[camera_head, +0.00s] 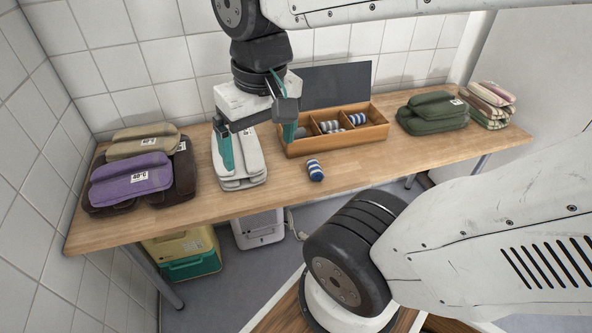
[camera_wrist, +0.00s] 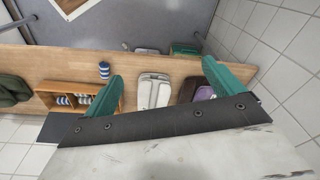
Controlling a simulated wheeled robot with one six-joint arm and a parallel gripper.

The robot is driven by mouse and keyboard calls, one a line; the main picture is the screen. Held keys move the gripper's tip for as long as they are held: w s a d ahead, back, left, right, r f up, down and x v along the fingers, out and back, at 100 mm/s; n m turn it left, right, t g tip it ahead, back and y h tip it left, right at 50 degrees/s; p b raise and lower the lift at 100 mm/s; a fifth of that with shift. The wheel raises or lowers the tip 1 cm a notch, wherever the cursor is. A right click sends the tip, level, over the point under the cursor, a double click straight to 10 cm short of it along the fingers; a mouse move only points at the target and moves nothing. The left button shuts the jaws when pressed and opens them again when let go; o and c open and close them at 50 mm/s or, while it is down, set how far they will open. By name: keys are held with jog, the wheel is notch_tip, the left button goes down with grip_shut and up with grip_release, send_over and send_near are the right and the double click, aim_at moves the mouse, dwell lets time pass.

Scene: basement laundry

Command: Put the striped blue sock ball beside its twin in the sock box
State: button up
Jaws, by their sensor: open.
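The striped blue sock ball (camera_head: 315,170) lies alone on the wooden table, just in front of the sock box. It also shows in the wrist view (camera_wrist: 104,70), outside my left-hand finger. The wooden sock box (camera_head: 340,143) has compartments and a dark raised lid. A blue-and-white striped sock ball (camera_head: 357,119) sits in its right part; greyer striped ones (camera_head: 329,127) sit further left. My gripper (camera_head: 258,155) is open and empty, above the table left of the loose ball. One finger hides part of the box in both views.
Folded grey-white cloths (camera_head: 240,165) lie below my gripper. A purple and brown stack (camera_head: 130,180) is at the left. Green (camera_head: 432,115) and striped (camera_head: 488,100) stacks are at the right. The table front right of the sock ball is clear. Tiled walls stand behind and left.

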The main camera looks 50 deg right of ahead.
jog(key=w+d+f+m, duration=0.5)
jog(key=w+d+m, duration=0.2)
jog(key=w+m, duration=0.1)
jog(key=m, duration=1.6)
send_over(315, 165)
jog(key=s, duration=0.1)
jog(key=shift+y, duration=0.4)
notch_tip(315, 165, down, 20)
jog(key=shift+r, duration=0.25)
jog(key=f, duration=0.4)
jog(key=w+f, duration=0.1)
jog(key=f, duration=0.2)
jog(key=shift+w+f, duration=0.1)
jog(key=shift+f, duration=0.5)
jog(key=c, duration=1.2)
jog(key=shift+o, duration=0.2)
jog(key=shift+r, duration=0.1)
